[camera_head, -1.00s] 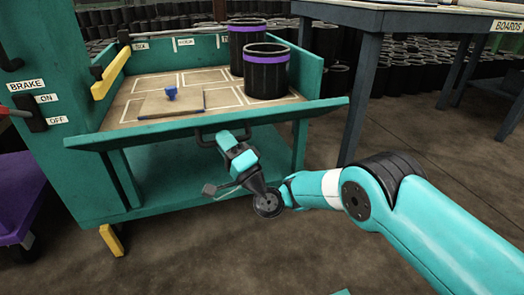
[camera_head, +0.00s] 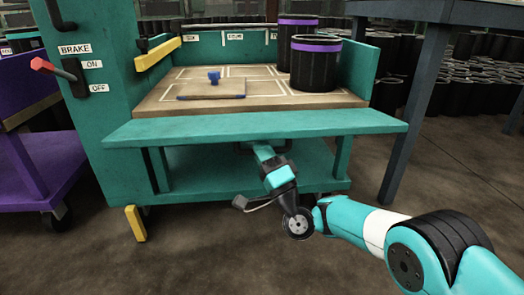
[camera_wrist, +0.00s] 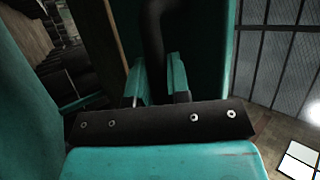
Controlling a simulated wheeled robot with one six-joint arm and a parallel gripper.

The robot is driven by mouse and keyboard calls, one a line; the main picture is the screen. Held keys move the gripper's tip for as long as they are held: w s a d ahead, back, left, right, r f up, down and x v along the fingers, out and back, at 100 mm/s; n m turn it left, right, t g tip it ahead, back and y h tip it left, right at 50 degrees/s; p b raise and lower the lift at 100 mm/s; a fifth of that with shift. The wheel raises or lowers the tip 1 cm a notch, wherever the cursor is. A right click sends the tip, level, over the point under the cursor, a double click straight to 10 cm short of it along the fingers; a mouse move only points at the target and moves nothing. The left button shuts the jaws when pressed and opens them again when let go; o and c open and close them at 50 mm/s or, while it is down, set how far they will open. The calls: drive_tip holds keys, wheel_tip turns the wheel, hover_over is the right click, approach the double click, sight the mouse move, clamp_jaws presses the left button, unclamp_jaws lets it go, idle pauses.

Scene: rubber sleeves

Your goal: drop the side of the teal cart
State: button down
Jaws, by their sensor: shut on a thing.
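The teal cart (camera_head: 352,68) stands ahead with its tan deck showing. Its front side panel (camera_head: 250,127) is tipped outward, and its inner face slopes out from the deck's front edge. My gripper (camera_head: 262,150) is at the panel's underside, with its tips partly hidden by the panel. In the wrist view the teal fingers (camera_wrist: 160,80) are shut on the dark handle (camera_wrist: 153,25) of the panel. The handle is mostly hidden in the head view.
Two black drums with purple bands (camera_head: 315,68) and a board with a blue knob (camera_head: 211,88) sit on the deck. A brake lever (camera_head: 44,65) is at left, beside a purple cart (camera_head: 45,155). A dark table (camera_head: 425,60) stands at right.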

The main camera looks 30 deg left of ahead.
drive_tip(key=shift+s+f, duration=0.1)
drive_tip(key=c, duration=1.1)
unclamp_jaws()
drive_tip(key=p+v, duration=1.5)
drive_tip(key=v, duration=0.2)
drive_tip(key=shift+d, duration=0.2)
drive_tip(key=shift+f, duration=0.1)
drive_tip(key=shift+c, duration=0.5)
